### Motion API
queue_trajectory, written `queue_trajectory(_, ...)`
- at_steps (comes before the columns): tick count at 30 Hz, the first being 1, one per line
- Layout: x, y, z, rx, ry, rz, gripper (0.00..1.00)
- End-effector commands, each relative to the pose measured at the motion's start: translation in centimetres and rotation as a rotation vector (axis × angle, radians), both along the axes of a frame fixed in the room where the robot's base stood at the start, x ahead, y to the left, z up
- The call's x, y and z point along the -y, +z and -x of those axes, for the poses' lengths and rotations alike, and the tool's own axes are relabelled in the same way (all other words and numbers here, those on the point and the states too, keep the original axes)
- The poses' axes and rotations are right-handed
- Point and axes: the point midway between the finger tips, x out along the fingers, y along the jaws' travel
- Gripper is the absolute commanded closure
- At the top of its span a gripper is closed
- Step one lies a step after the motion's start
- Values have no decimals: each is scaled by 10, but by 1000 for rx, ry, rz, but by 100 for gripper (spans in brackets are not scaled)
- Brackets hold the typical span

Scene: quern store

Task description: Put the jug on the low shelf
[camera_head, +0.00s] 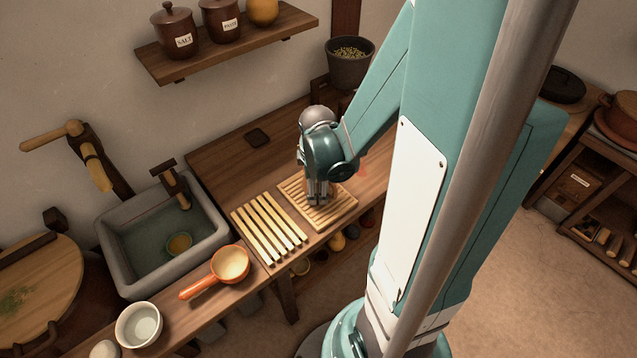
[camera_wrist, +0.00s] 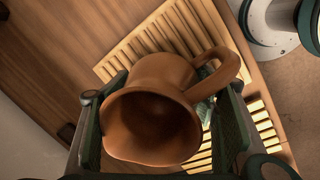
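The brown clay jug (camera_wrist: 165,75) is in the wrist view, its wide mouth facing the camera and its looped handle at upper right. My gripper (camera_wrist: 165,105) has one dark green finger on each side of the jug. Whether both fingers press on its body is hidden by the rim and handle. In the head view my gripper (camera_head: 318,196) points down over the right slatted rack (camera_head: 343,207) on the bench; the jug cannot be made out there. Shelf space with pots (camera_head: 337,241) lies under the bench. Which shelf is the low shelf is unclear.
A second slatted rack (camera_head: 268,229), an orange pan (camera_head: 229,266) and a white bowl (camera_head: 139,326) are left of my gripper. A stone sink (camera_head: 113,268) adjoins the bench. A wall shelf (camera_head: 290,27) holds jars. A shelving unit (camera_head: 590,207) stands at right, with open floor before it.

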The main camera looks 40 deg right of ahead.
Motion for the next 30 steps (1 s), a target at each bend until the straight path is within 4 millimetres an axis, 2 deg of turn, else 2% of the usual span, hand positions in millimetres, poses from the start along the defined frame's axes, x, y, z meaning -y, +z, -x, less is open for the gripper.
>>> queue_trajectory(6,0,0,0,1,0,1,63)
queue_trajectory(16,0,2,0,1,0,1,64)
queue_trajectory(17,0,3,0,1,0,1,67)
queue_trajectory(23,0,15,0,1,0,1,67)
queue_trajectory(30,0,42,0,1,0,1,67)
